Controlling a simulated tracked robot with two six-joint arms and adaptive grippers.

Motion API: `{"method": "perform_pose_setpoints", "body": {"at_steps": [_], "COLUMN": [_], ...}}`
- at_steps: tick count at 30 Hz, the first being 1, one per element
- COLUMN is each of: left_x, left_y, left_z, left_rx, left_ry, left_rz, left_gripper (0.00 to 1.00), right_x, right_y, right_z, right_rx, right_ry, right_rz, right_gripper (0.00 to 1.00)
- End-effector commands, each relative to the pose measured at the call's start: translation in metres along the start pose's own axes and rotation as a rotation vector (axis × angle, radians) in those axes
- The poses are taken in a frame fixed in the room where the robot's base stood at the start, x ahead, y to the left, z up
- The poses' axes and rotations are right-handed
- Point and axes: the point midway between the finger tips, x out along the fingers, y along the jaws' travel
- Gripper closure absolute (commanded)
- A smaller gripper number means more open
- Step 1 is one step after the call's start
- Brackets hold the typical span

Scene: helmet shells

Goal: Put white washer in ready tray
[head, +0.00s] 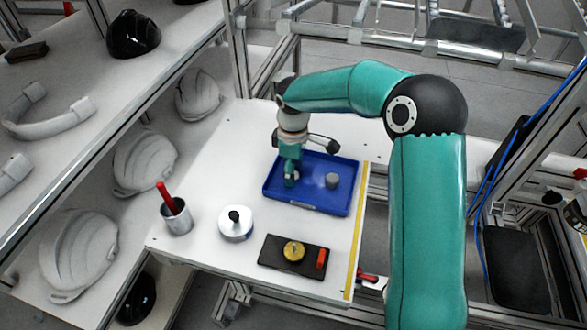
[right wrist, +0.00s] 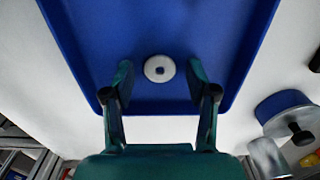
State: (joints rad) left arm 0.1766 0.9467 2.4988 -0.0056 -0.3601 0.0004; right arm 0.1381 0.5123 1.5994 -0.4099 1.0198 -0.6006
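My right gripper (right wrist: 160,78) is open, with one finger on each side of the washer and a gap on both sides. In the head view the right gripper (head: 291,180) reaches down into the left part of the blue tray (head: 320,205), and the washer is mostly hidden by it. My left gripper is not in view.
On the white table are a metal cup (head: 177,218) with a red-handled tool, a white round lidded pot (head: 236,226) and a dark board (head: 275,262) with a yellow part. Shelves with helmet shells (head: 145,162) stand at left.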

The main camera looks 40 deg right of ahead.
Motion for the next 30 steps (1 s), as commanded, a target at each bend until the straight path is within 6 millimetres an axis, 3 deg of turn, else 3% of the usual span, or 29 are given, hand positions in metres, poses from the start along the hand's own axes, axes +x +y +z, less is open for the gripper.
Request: {"method": "perform_pose_setpoints", "body": {"at_steps": [8,13,24,30], "left_x": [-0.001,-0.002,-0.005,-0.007], "left_y": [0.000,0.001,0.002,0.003], "left_z": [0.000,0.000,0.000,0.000], "left_rx": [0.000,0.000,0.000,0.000], "left_ry": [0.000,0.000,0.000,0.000], "left_rz": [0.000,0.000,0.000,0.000], "left_gripper": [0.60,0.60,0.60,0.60], "right_x": [-0.002,-0.014,-0.085,-0.114], "right_y": [0.000,0.001,0.001,0.000], "right_z": [0.000,0.000,0.000,0.000], "right_rx": [0.000,0.001,0.001,0.002], "right_ry": [0.000,0.002,0.003,0.002], "right_rz": [0.000,0.002,0.003,0.001], "right_gripper": [0.41,0.41,0.41,0.41]}}
